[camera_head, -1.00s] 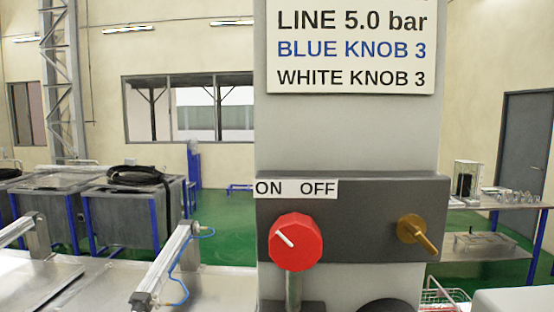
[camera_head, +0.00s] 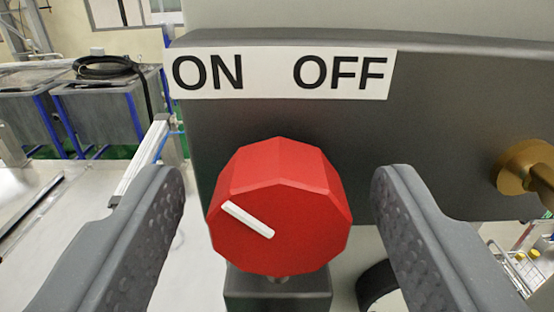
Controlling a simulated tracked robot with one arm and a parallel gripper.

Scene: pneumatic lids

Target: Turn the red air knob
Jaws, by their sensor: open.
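The red air knob (camera_head: 285,205) is a faceted red dial on a dark grey panel (camera_head: 440,130). Its white pointer mark (camera_head: 248,219) slants up to the left, toward the ON side. A white label (camera_head: 280,74) above it reads ON at left and OFF at right. My gripper (camera_head: 280,195) is open, with one grey finger on each side of the knob. A gap shows between the knob and each finger, so neither appears to touch it. How far the fingertips reach in depth is hard to tell.
A brass fitting (camera_head: 528,168) sticks out of the panel at the right. A dark block (camera_head: 277,292) is below the knob. At left are a metal worktop (camera_head: 60,215), a pneumatic cylinder (camera_head: 143,160) and grey bins (camera_head: 100,112) with a black hose.

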